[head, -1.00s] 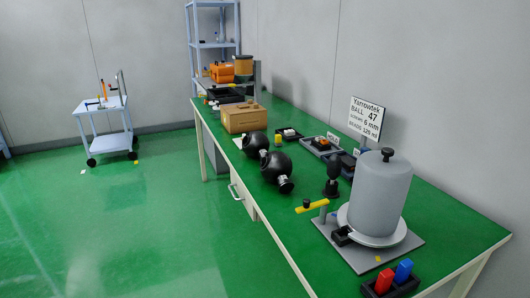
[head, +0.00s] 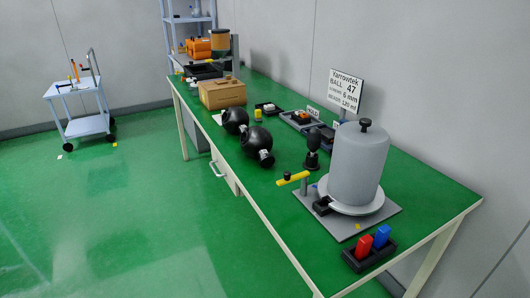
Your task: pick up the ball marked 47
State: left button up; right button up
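Two black round balls with necks lie on the green bench in the head view. The nearer ball (head: 256,141) has a pale label on its neck, which points toward the lower right. The farther ball (head: 234,120) lies just behind it, to the left. No number can be read on either ball. A white sign (head: 345,91) behind the grey cylinder reads "Yarrowtek BALL 47", with smaller lines including "6 mm" and "120 ml". Neither of my grippers shows in this view.
A grey lidded cylinder (head: 358,165) stands on a plate at the bench's near right, beside a yellow-handled post (head: 293,178). A black holder (head: 368,256) has red and blue blocks. A cardboard box (head: 222,93) sits behind the balls.

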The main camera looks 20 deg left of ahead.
aim_at(256, 141)
jog(key=i+j+z, duration=0.15)
jog(key=j, duration=0.25)
jog(key=i+j+z, duration=0.1)
jog(key=j, duration=0.3)
jog(key=i+j+z, duration=0.15)
jog(key=j, duration=0.25)
jog(key=i+j+z, duration=0.15)
jog(key=j, duration=0.3)
